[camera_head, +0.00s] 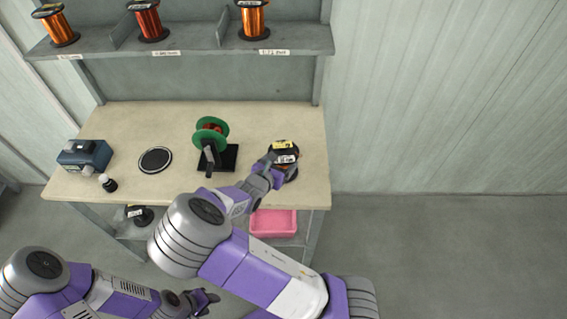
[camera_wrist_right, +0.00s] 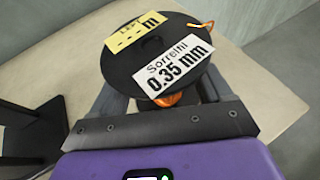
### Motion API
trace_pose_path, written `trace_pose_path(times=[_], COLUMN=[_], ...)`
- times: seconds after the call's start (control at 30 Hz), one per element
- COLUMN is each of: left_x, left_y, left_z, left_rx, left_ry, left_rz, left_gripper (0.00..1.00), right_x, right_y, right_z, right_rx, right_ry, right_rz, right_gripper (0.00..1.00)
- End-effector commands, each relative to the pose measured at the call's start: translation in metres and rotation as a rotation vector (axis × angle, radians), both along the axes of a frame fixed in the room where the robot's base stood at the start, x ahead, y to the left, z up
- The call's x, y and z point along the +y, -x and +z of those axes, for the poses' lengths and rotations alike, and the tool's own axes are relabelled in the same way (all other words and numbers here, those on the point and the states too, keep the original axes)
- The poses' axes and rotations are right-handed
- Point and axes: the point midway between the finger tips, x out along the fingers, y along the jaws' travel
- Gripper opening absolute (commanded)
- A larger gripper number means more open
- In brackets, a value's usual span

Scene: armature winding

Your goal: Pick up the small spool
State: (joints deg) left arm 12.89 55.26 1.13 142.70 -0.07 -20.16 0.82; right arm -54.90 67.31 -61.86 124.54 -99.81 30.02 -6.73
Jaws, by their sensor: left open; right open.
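A small spool (camera_head: 288,158) with a black flange stands upright on the table at the right. In the right wrist view the spool (camera_wrist_right: 150,45) shows a yellow label, a white label reading 0.35 mm, orange wire below the flange and a loose wire end. My right gripper (camera_head: 271,165) is at its near side. In the right wrist view the right gripper (camera_wrist_right: 165,98) is open, with a finger on each side of the spool, below the top flange. Whether the fingers touch it is hidden. My left gripper (camera_head: 207,300) is open and empty, low in front of the table.
A green-flanged reel on a black stand (camera_head: 211,135) is left of the spool. A black disc (camera_head: 155,160) and a blue device (camera_head: 84,156) lie further left on the table (camera_head: 130,120). A pink bin (camera_head: 273,223) sits below. Larger copper spools stand on the upper shelf (camera_head: 185,45).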

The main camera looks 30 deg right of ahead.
Motion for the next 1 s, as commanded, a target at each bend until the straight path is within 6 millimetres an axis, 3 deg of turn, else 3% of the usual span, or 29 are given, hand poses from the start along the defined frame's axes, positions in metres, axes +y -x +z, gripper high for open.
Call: trace_pose_path(times=[0.13,0.6,0.83,1.0], left_x=[0.000,0.000,0.000,0.000], left_y=[0.000,0.000,0.000,0.000], left_z=[0.001,0.001,0.002,0.013], left_rx=[0.000,0.000,0.000,0.000], left_ry=[0.000,0.000,0.000,0.000], left_rz=[0.000,0.000,0.000,0.000], left_gripper=[0.43,0.43,0.43,0.43], right_x=[0.000,0.000,0.000,0.000], right_y=[0.000,0.000,0.000,0.000], right_z=[0.001,0.001,0.003,0.027], right_rx=[0.000,-0.001,-0.001,-0.004], right_ry=[0.000,0.002,0.000,-0.001], right_rz=[0.000,0.000,0.000,-0.001], right_gripper=[0.79,0.09,0.09,0.09])
